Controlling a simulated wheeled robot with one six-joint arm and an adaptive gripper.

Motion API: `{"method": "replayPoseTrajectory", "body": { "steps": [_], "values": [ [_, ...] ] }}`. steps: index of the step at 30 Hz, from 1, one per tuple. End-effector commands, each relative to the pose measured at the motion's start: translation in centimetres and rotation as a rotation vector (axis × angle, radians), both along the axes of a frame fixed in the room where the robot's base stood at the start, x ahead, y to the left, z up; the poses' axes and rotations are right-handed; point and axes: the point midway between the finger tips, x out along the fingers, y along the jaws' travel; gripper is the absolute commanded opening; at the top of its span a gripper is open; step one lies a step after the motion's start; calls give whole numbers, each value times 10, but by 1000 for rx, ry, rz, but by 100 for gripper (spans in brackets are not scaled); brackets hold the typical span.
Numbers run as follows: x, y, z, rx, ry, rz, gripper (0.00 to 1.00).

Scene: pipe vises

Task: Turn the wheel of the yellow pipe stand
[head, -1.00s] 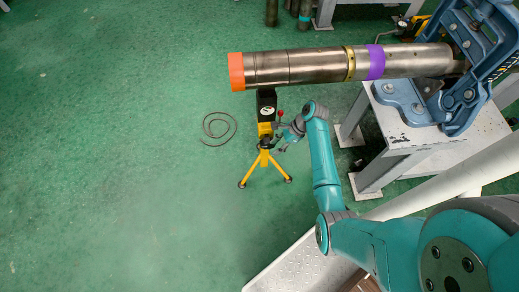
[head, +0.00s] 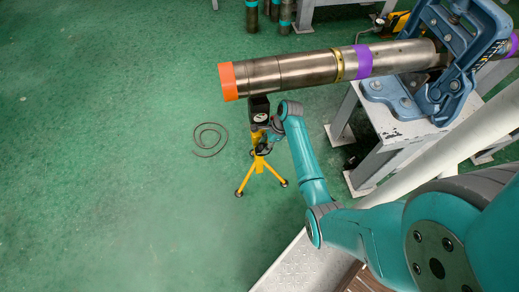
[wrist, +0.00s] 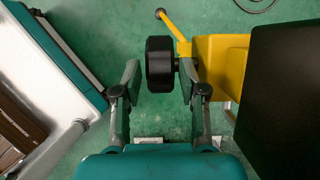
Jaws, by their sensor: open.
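The yellow pipe stand (head: 260,163) stands on the floor on its tripod legs, with a black head (head: 259,108) under the orange-capped end of the pipe (head: 290,70). In the wrist view its yellow body (wrist: 220,58) is at the right. Its black wheel (wrist: 159,64) sticks out to the left of that body on a short shaft. My gripper (wrist: 159,75) is open, with one finger on each side of the wheel. The wheel lies between the fingertips; I cannot tell whether they touch it. In the head view my gripper is beside the stand, partly hidden by my wrist.
The pipe runs right into a blue vise (head: 440,60) on a grey bench (head: 395,125). A coiled cable (head: 209,139) lies on the green floor left of the stand. The floor at left is clear.

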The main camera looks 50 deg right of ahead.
Motion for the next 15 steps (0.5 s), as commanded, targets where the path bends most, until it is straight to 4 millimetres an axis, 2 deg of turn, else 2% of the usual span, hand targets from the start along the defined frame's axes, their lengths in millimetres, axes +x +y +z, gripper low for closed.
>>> {"method": "replayPoseTrajectory", "body": {
  "steps": [6, 15],
  "values": [
    [7, 11, -29, 2, 2, 1, 42],
    [10, 15, -43, 0, 0, 0, 42]
  ]
}}
